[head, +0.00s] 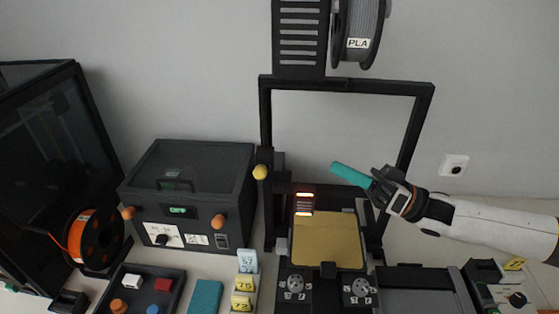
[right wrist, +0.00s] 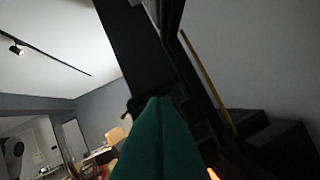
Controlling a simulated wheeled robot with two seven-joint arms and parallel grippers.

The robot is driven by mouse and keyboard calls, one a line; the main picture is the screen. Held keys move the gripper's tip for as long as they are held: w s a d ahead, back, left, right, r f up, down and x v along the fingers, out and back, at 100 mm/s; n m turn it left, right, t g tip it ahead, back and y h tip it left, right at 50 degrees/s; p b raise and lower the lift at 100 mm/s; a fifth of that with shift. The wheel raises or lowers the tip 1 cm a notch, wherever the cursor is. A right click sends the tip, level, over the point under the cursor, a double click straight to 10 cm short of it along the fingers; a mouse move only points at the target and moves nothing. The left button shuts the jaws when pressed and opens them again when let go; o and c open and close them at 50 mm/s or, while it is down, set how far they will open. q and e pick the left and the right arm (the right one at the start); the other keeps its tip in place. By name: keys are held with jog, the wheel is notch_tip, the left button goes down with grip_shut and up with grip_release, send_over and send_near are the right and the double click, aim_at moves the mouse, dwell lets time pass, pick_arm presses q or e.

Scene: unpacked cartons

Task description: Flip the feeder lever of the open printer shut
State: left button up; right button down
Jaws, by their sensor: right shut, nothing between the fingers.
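The open-frame printer (head: 424,95) stands in the middle of the head view, with a gold bed (head: 327,240) and a glowing red-orange part above it. A yellow round knob (head: 260,172) sits at its left upright, beside a dark block; it looks like the end of the feeder lever, but the lever arm is hard to make out. My right gripper (head: 337,168) has its teal fingers shut and empty, inside the frame opening, right of the knob and apart from it. Its fingers (right wrist: 153,140) also show in the right wrist view, close to a dark post. My left gripper is not in view.
A grey PLA spool (head: 358,30) hangs above the frame. A dark box with orange knobs (head: 187,190) stands left of the printer. An orange spool (head: 95,238), a parts tray (head: 173,303) and yellow number tags (head: 243,284) lie at the front left.

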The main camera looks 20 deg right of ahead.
aim_at(262, 172)
jog(key=shift+s, duration=0.15)
jog(key=w+a+p, duration=0.4)
jog(key=a+p, duration=0.2)
jog(key=a, duration=0.4)
jog(key=shift+w+a+r, duration=0.2)
jog(key=shift+w+a, duration=0.15)
jog(key=shift+w, duration=0.05)
jog(key=shift+s+f+n, duration=0.1)
jog(key=shift+n, duration=0.4)
